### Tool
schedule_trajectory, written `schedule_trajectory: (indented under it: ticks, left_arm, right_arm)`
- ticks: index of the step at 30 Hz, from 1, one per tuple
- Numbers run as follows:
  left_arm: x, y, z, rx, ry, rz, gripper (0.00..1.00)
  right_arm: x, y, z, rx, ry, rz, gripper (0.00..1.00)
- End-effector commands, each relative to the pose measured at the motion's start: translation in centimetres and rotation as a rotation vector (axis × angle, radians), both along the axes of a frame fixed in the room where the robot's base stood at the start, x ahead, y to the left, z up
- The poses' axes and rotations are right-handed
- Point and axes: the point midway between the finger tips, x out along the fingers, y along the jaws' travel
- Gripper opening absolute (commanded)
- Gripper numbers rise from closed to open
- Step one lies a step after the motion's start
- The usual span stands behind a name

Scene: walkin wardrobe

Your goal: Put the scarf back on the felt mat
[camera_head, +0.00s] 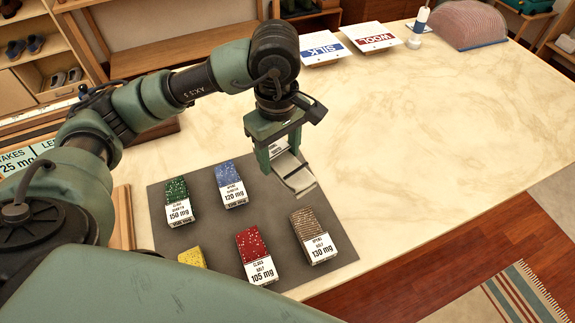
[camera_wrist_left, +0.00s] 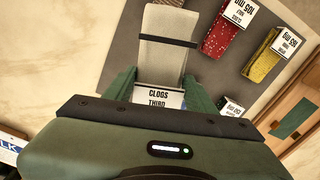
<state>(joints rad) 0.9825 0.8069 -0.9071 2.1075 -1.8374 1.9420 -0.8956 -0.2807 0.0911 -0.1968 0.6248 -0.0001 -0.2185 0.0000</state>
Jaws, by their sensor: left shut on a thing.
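The grey folded scarf (camera_head: 297,177) has a dark band and a white label, seen in the left wrist view (camera_wrist_left: 166,62); the label reads "CLOGS THIRD". My left gripper (camera_head: 281,150) is shut on its labelled end, with a green finger on each side. The scarf juts out over the upper right part of the dark grey felt mat (camera_head: 207,222). I cannot tell whether it touches the mat. My right gripper is out of view.
On the mat lie labelled bundles: green (camera_head: 177,200), blue (camera_head: 231,184), red (camera_head: 252,256), brown (camera_head: 313,236) and yellow (camera_head: 190,258). SILK (camera_head: 325,48) and WOOL (camera_head: 371,37) boards lie at the back. A pinkish domed thing (camera_head: 466,22) stands back right. The pale tabletop's right side is clear.

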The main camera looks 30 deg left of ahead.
Motion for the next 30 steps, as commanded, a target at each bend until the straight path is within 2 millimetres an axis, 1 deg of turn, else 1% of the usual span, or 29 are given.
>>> schedule_trajectory:
  ticks: [1,6,8,9,14,15,21,24,27,30]
  left_arm:
    - [0.6,0.2,0.3,-0.001,-0.002,0.146,0.07]
    - [2.4,0.8,0.9,-0.006,-0.008,0.663,0.07]
    - [3.0,1.0,1.1,-0.008,-0.009,0.845,0.07]
    - [3.4,1.2,1.2,-0.009,-0.009,0.967,0.07]
    - [5.0,1.8,1.7,-0.015,-0.012,1.454,0.07]
    - [5.3,2.0,1.9,-0.016,-0.011,1.575,0.07]
    - [7.0,2.8,2.5,-0.017,-0.010,2.169,0.07]
    - [7.6,3.2,2.7,-0.014,-0.009,2.424,0.07]
    - [8.1,3.4,2.8,-0.011,-0.007,2.622,0.07]
    - [8.4,3.6,2.9,-0.008,-0.007,2.756,0.07]
  right_arm:
    - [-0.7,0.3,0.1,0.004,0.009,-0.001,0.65]
    - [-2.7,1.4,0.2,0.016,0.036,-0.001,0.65]
    - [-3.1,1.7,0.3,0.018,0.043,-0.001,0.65]
    - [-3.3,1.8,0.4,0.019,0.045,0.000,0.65]
    - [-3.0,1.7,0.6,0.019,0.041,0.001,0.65]
    - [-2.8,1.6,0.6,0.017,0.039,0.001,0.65]
    - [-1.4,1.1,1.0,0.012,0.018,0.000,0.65]
    - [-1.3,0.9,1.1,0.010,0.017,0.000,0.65]
    - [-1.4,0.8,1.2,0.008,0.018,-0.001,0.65]
    - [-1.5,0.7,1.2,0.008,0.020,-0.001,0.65]
